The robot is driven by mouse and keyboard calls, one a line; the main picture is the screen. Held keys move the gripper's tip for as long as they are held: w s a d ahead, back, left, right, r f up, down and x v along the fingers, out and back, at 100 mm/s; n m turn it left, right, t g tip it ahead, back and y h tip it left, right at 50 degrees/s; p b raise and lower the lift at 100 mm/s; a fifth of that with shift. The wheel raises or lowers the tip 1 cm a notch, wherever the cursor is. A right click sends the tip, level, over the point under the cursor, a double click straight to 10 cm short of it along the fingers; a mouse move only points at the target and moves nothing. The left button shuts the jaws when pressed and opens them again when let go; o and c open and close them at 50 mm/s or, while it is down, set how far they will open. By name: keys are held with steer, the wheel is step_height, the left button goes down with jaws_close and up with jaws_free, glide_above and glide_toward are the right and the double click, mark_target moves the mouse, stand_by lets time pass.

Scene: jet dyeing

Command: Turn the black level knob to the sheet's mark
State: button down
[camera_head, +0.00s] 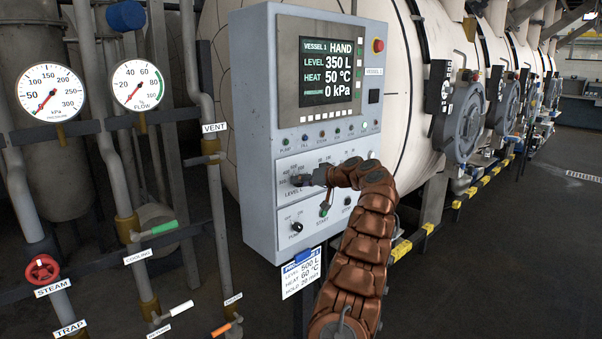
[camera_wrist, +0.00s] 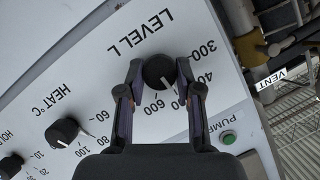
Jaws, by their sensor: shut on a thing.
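The black level knob (camera_wrist: 158,72) sits under "LEVEL L" on the panel in the wrist view. My gripper (camera_wrist: 159,80) has one finger on each side of the knob and is shut on it. The knob's white pointer line aims down and right, between 400 and 600; the number there is hidden by a finger. In the head view my gripper (camera_head: 308,179) reaches the panel and largely covers the knob. The sheet (camera_head: 301,276) hangs below the panel and reads level 500 L. The screen (camera_head: 330,73) reads level 350 L, heat 50 °C, 0 kPa.
The heat knob (camera_wrist: 62,132) and hold knob (camera_wrist: 11,166) sit beside the level knob. A red emergency button (camera_head: 378,45) is at the panel's top right. Pipes and valves, with a red steam wheel (camera_head: 42,269), stand left.

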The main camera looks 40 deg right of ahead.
steer(key=shift+m+y+p, duration=0.3)
steer(key=shift+p, duration=0.25)
steer(key=c, duration=0.8)
jaws_free()
steer(key=shift+o, duration=0.2)
steer(key=v, duration=1.2)
steer(key=shift+w, duration=0.1)
